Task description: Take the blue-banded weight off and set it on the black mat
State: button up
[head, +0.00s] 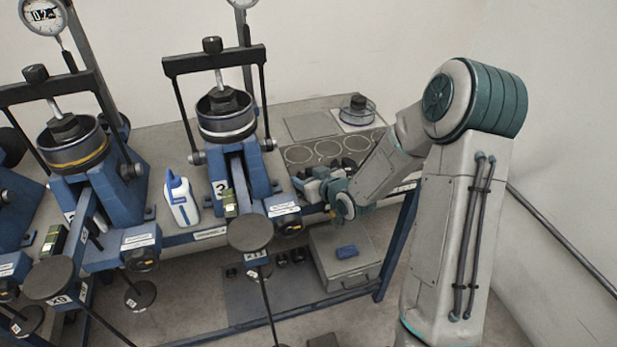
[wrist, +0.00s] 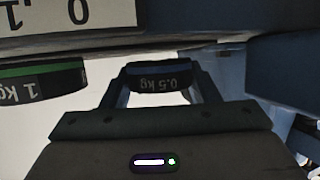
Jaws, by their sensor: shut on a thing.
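My gripper (wrist: 160,90) is shut on a small dark weight (wrist: 160,80) marked 0.5 kg, which appears upside down between the fingers in the wrist view. A thin bluish band shows faintly along it. In the head view my gripper (head: 318,187) is at the bench's front edge, right of the middle lever frame (head: 232,175); the held weight is too small to make out there. A dark mat (head: 245,297) lies low under the bench, with several small dark pieces at its back edge. I cannot tell for certain whether it is the black mat.
A green-banded 1 kg weight (wrist: 42,82) is left of my gripper in the wrist view. A labelled surface (wrist: 70,20) is close above. A sheet with white circles (head: 325,150) lies on the bench. A grey box (head: 345,265) stands below. A white bottle (head: 181,203) stands left.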

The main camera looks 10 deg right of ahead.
jog(key=shift+f+b, duration=0.4)
jog(key=shift+b, duration=0.15)
dwell(0.4)
jog(key=o, duration=1.2)
jog(key=shift+s, duration=0.15)
jog(key=p+v, duration=1)
jog(key=v, duration=0.2)
jog(key=shift+w+d+r+p, duration=0.2)
jog(key=shift+w+r+p, duration=0.05)
jog(key=shift+r+p, duration=0.15)
